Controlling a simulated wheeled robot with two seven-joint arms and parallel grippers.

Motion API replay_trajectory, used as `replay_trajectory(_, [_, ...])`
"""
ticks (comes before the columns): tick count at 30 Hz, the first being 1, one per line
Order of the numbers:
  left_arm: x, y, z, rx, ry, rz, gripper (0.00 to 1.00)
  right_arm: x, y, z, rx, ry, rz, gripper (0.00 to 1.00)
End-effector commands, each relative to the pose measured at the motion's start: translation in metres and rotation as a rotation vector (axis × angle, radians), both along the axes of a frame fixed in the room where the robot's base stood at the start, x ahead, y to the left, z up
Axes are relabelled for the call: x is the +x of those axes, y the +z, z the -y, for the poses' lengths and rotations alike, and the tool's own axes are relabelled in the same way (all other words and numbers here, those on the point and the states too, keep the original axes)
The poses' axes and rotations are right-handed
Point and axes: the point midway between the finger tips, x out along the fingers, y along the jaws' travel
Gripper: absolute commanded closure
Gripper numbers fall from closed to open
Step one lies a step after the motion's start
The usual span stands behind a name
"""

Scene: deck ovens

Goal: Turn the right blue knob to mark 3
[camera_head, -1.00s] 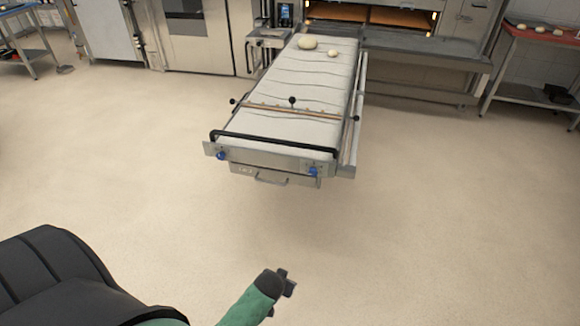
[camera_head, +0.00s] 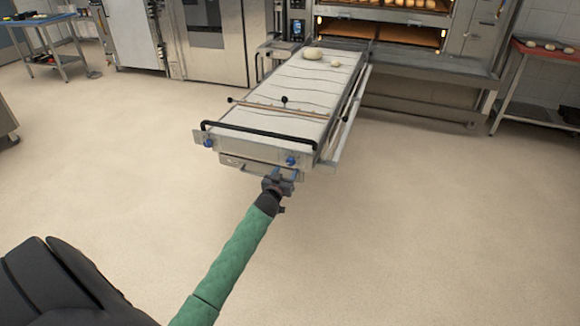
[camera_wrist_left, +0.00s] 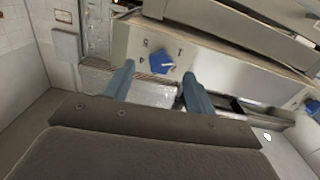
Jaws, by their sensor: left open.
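The right blue knob (camera_head: 291,161) is on the front panel of the white-topped loader table (camera_head: 262,150). My left gripper (camera_head: 283,174) is just in front of and below it, open and empty. In the left wrist view the blue knob (camera_wrist_left: 162,63) shows beyond and between the open blue-grey fingertips (camera_wrist_left: 158,70), apart from them. Marks such as 5, 4 and 1 show around it, looking turned over. I cannot tell which mark the knob points to. The left blue knob (camera_head: 208,143) is at the panel's other end. My right gripper is not in view.
A black bar handle (camera_head: 258,134) runs above the panel. Dough pieces (camera_head: 313,53) lie at the loader's far end, before the deck oven (camera_head: 390,35). A side table (camera_head: 540,50) stands at right. The floor around the loader is clear.

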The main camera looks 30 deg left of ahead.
Motion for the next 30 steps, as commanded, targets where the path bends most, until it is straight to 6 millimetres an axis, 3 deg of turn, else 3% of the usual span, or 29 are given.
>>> replay_trajectory(9, [0.039, 0.001, -0.009, 0.001, 0.0, 0.0, 0.44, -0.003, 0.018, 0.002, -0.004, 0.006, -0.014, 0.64])
replay_trajectory(23, [0.048, 0.0, -0.011, 0.002, 0.0, -0.001, 0.44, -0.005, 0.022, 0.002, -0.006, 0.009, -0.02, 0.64])
replay_trajectory(30, [0.048, -0.001, -0.011, 0.001, 0.0, -0.001, 0.87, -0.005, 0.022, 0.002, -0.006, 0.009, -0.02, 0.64])
